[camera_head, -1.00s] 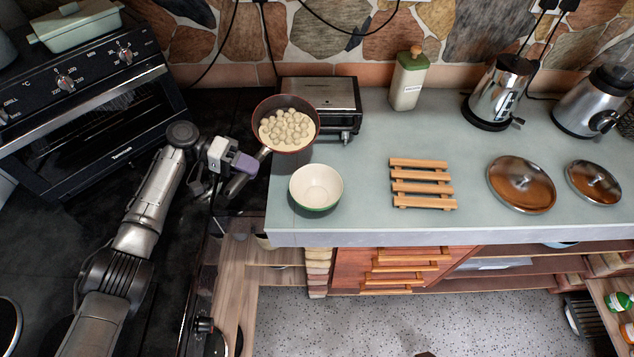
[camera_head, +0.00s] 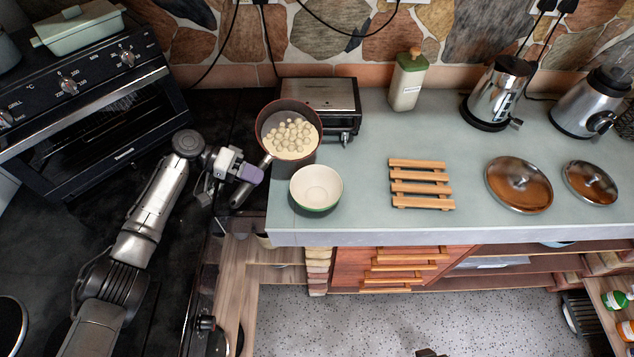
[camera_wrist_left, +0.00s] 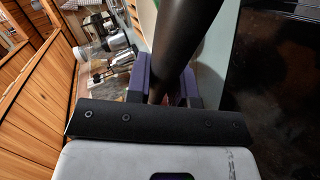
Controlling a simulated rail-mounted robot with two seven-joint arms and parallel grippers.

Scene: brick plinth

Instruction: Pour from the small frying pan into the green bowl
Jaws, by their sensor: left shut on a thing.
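The small frying pan (camera_head: 275,120) is brown-red outside and holds a pale liquid with several round pale pieces (camera_head: 290,137). The contents lie toward the near right side, and the pan looks tilted that way. My left gripper (camera_head: 250,174) is shut on the pan's handle; in the left wrist view the dark handle (camera_wrist_left: 182,45) runs between the purple finger pads. The green bowl (camera_head: 317,188), cream inside, stands upright on the counter's left end, just in front of and right of the pan. It looks empty. My right gripper is not in view.
A toaster-like metal appliance (camera_head: 322,97) stands right behind the pan. A wooden slatted trivet (camera_head: 420,184) lies right of the bowl, with two lids (camera_head: 519,184) further right. The black oven (camera_head: 90,105) is at the left. The counter (camera_head: 370,190) between bowl and trivet is clear.

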